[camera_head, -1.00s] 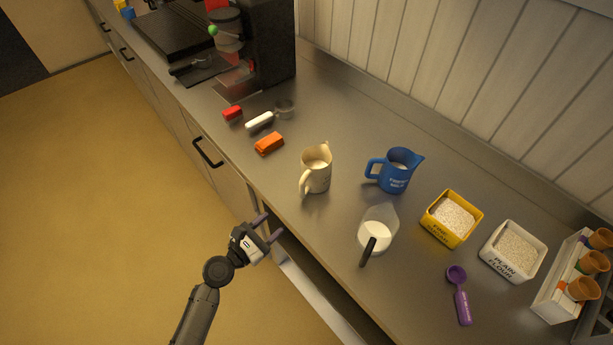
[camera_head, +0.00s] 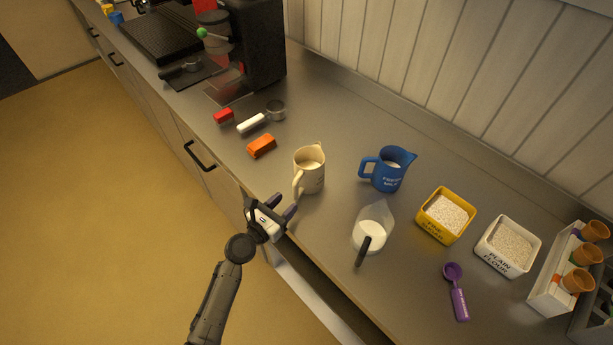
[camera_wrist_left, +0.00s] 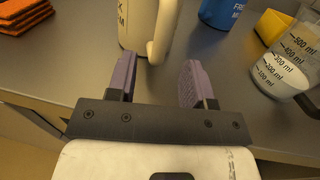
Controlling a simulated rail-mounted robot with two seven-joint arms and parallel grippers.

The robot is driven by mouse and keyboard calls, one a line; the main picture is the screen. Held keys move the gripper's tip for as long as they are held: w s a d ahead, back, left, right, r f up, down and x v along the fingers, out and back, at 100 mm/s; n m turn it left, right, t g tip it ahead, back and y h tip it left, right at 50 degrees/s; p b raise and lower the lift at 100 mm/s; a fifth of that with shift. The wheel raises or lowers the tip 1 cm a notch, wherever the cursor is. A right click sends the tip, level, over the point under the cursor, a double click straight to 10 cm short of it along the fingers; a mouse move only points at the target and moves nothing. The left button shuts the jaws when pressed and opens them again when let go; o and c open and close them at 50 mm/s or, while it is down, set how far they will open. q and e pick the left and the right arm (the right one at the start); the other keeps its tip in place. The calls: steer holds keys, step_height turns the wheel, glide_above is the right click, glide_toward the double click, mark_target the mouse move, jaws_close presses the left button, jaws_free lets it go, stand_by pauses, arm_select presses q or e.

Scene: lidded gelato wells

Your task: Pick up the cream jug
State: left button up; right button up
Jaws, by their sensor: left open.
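The cream jug (camera_head: 310,172) stands upright near the counter's front edge in the head view, its handle (camera_head: 297,182) towards the front. It also shows in the left wrist view (camera_wrist_left: 134,24), cut off at the top, with its handle (camera_wrist_left: 163,30) just beyond the fingers. My left gripper (camera_head: 271,203) is open and empty, just in front of the jug at the counter edge, and apart from it. In the left wrist view the purple fingertips (camera_wrist_left: 158,72) stand on either side of the handle's line. My right gripper is not in view.
A blue milk jug (camera_head: 387,170) and a clear measuring jug (camera_head: 371,232) stand to the right. Yellow (camera_head: 441,229) and white flour boxes (camera_head: 506,261) and a purple scoop (camera_head: 457,290) are further right.

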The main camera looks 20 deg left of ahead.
mark_target(294, 195)
arm_select(q)
steer(key=shift+b+x, duration=0.55)
steer(key=shift+x, duration=2.1)
steer(key=shift+f, duration=0.1)
steer(key=shift+c, duration=0.5)
steer(key=shift+s, duration=0.1)
jaws_close()
